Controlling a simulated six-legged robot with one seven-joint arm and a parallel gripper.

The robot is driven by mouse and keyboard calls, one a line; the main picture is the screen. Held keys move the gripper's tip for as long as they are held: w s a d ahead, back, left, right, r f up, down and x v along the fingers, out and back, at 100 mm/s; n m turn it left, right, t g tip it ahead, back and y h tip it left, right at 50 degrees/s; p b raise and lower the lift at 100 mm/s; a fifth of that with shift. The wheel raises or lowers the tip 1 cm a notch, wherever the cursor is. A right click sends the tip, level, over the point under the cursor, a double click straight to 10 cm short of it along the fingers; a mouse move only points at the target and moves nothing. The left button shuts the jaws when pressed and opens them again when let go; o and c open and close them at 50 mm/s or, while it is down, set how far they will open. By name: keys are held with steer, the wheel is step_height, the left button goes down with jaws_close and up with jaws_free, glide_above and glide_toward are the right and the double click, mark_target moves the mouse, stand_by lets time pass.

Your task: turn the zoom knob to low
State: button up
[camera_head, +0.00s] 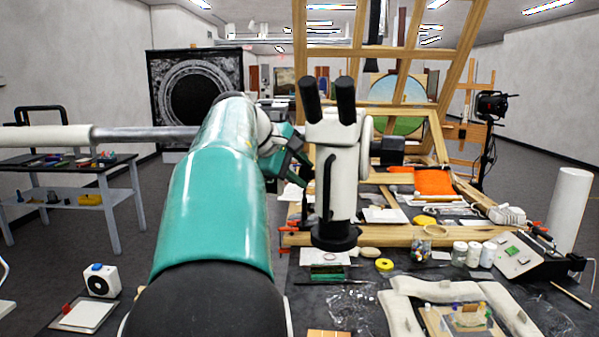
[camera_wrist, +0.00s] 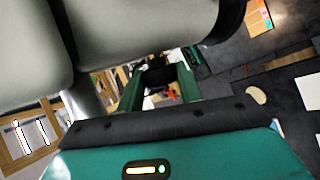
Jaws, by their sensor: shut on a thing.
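A white stereo microscope (camera_head: 338,180) with two black eyepieces stands upright on the bench in the head view. Its cream body (camera_wrist: 140,25) fills the top of the wrist view, very close to my gripper. My gripper (camera_head: 302,158) is at the left side of the microscope head, partly hidden behind my teal arm. In the wrist view, my gripper's two green fingers (camera_wrist: 160,82) are closed on a dark, rounded part, the zoom knob (camera_wrist: 157,75). The knob's markings are not visible, so its setting cannot be told.
The bench around the microscope is crowded. A yellow tape roll (camera_head: 384,264), white jars (camera_head: 474,254) and a padded tray with a fragment (camera_head: 470,318) lie in front and right. A wooden frame (camera_head: 462,70) rises behind. A side table (camera_head: 110,168) stands left.

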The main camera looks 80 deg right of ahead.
steer(key=shift+y, duration=0.3)
steer(key=o, duration=1)
steer(key=v, duration=1.3)
steer(key=shift+w+a+r, duration=0.15)
steer(key=shift+a+r, duration=0.05)
steer(key=shift+r, duration=0.1)
